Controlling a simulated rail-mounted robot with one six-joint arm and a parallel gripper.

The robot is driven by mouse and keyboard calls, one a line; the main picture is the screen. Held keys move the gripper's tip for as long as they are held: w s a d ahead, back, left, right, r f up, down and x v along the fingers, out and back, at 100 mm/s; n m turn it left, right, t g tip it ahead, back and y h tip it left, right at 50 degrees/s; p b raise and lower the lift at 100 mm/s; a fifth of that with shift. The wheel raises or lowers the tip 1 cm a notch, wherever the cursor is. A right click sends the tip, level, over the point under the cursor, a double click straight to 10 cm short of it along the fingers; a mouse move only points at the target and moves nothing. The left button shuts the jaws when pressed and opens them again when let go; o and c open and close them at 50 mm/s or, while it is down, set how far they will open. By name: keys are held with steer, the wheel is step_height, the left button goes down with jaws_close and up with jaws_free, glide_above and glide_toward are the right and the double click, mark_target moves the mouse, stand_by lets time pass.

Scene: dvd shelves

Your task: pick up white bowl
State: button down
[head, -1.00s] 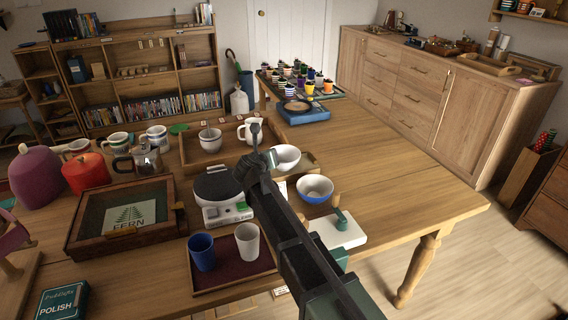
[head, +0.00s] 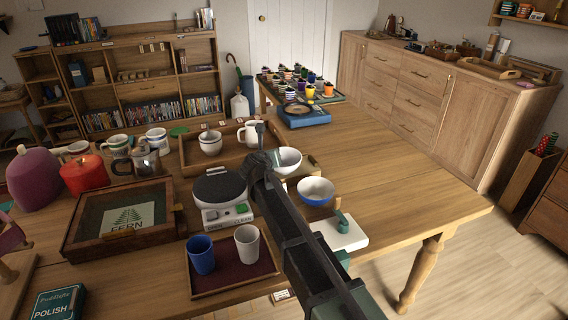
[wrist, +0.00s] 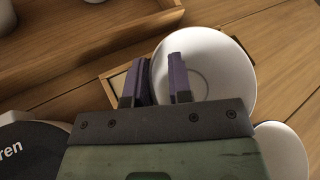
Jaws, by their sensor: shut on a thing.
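The white bowl (head: 289,159) is beside my gripper (head: 262,152) in the head view, partly hidden by it. In the wrist view the white bowl (wrist: 221,75) fills the upper middle. One finger of my gripper (wrist: 157,82) is inside the bowl and the other is outside, with the left rim between them. The gripper is shut on that rim. The bowl appears over or just above a small wooden tray (wrist: 118,82); I cannot tell whether it is clear of it.
A blue and white bowl (head: 316,191) stands close by on the right. A scale (head: 220,194) is on the left, with a blue cup (head: 201,254) and a grey cup (head: 247,244) in front. A larger tray (head: 190,165) with mugs lies behind. The table's right side is clear.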

step_height(320, 180, up, 20)
steer(key=p, duration=2)
